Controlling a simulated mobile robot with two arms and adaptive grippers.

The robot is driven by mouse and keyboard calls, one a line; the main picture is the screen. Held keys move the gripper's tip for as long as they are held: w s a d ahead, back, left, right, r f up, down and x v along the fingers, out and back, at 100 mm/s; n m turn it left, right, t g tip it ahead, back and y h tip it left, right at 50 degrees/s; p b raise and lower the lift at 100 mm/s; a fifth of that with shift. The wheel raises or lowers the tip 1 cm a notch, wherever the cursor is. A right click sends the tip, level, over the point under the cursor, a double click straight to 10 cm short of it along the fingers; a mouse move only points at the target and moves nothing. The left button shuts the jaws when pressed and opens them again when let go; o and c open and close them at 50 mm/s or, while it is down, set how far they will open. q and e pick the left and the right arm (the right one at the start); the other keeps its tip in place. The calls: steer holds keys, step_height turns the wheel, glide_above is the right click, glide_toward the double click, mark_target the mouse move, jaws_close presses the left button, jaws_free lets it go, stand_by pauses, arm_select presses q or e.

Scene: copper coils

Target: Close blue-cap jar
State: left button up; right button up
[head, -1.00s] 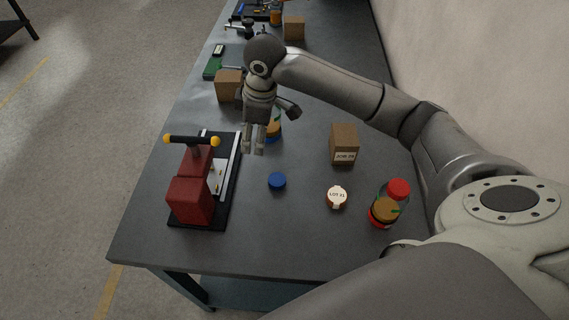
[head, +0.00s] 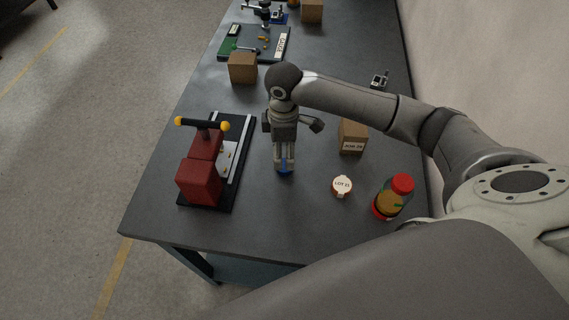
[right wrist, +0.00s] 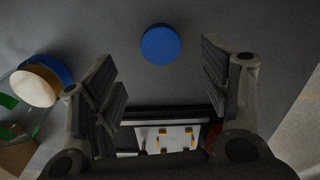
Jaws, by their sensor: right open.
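A clear jar (right wrist: 36,84) with a tan disc, a blue part and green marks is at the left of the wrist view. In the head view that jar is hidden behind my right arm. My left gripper is not in view.
A red press (head: 200,176) with a black handle stands left of the gripper. To the right are a LOT 21 round container (head: 342,186), a red-capped jar (head: 401,185) and a labelled cardboard box (head: 352,138). Another box (head: 242,67) stands farther back. The front table area is clear.

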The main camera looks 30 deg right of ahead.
mark_target(284, 165)
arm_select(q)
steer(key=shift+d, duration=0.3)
arm_select(e)
steer(key=shift+f, duration=0.45)
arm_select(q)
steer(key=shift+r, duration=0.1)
arm_select(e)
steer(key=shift+f, duration=0.35)
step_height(284, 165, down, 4)
steer(key=shift+f+p, duration=0.25)
steer(key=shift+p, duration=0.55)
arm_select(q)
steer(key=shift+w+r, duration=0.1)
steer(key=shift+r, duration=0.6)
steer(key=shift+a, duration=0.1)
arm_select(e)
steer(key=c, duration=0.8)
